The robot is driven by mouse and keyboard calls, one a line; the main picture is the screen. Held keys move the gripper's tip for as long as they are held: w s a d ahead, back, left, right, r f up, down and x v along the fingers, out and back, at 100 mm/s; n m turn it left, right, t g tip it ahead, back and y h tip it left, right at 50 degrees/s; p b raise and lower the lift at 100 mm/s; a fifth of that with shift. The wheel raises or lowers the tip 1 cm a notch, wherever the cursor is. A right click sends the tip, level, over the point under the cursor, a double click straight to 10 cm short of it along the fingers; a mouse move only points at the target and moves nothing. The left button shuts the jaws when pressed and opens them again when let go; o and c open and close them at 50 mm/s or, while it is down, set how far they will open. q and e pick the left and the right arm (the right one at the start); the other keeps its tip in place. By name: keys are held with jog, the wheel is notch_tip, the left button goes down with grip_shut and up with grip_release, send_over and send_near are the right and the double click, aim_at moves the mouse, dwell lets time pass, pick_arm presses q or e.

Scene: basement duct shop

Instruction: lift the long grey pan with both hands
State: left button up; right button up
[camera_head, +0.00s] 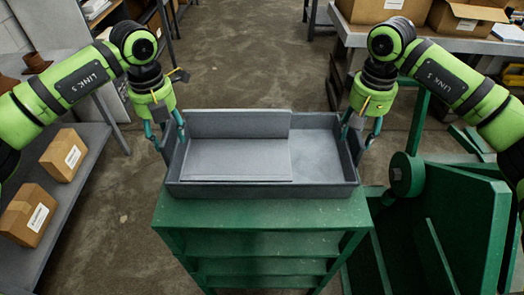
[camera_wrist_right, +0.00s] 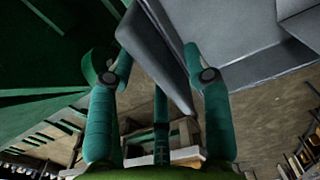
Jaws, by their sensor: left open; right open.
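The long grey pan (camera_head: 265,190) sits level on top of a green rack (camera_head: 262,212). A bent grey sheet piece (camera_head: 240,158) lies in its left and middle part, with an upright flange at the back. My left gripper (camera_head: 169,142) is open at the pan's left end, its fingers on either side of the end wall. My right gripper (camera_head: 360,134) is open at the right end. In the right wrist view, the pan's end wall (camera_wrist_right: 160,48) runs between the right gripper's two fingers (camera_wrist_right: 158,62), with no clear grip on it.
A green machine (camera_head: 450,220) stands close to the rack's right. Cardboard boxes (camera_head: 64,155) sit on a grey shelf at the left. A bench with open boxes (camera_head: 465,18) is at the back right. The concrete floor (camera_head: 245,60) behind the rack is clear.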

pick_arm(q)
grip_shut()
pick_arm(e)
grip_shut()
pick_arm(q)
jog(key=shift+w+r, duration=0.15)
jog(key=shift+r, duration=0.05)
pick_arm(e)
jog(key=shift+w+r, duration=0.15)
jog(key=shift+r, duration=0.05)
